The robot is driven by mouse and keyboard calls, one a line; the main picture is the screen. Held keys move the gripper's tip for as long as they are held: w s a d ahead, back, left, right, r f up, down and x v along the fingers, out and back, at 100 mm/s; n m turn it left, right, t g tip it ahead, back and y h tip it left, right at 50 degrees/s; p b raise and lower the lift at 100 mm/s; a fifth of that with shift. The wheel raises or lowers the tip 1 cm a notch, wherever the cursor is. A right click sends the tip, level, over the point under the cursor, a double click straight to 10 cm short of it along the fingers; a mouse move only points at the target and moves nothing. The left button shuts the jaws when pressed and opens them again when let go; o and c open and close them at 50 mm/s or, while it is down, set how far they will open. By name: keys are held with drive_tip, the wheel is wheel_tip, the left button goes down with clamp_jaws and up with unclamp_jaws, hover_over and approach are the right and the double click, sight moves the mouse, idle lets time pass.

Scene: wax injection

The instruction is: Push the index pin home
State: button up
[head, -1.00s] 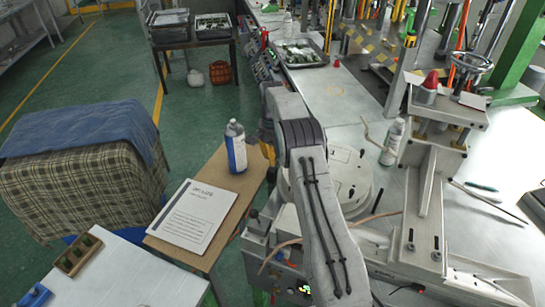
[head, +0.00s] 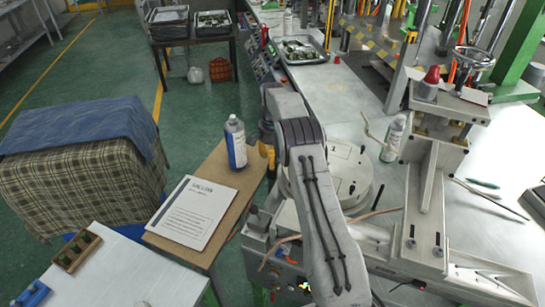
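A pale round plate (head: 360,180) sits on the bench, partly behind my arm. It has small dark marks and holes on top. A thin dark pin (head: 377,197) stands tilted at its right edge; it may be the index pin, but I cannot tell how deep it sits. My arm rises from the bottom centre and bends over at the top left of the plate. My gripper is on the far side of the arm and its fingertips do not show clearly. I see no contact between the gripper and the pin.
A filled tray (head: 300,50) lies farther back.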

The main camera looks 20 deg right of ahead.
drive_tip(key=shift+r, duration=0.1)
drive_tip(key=shift+r, duration=3.75)
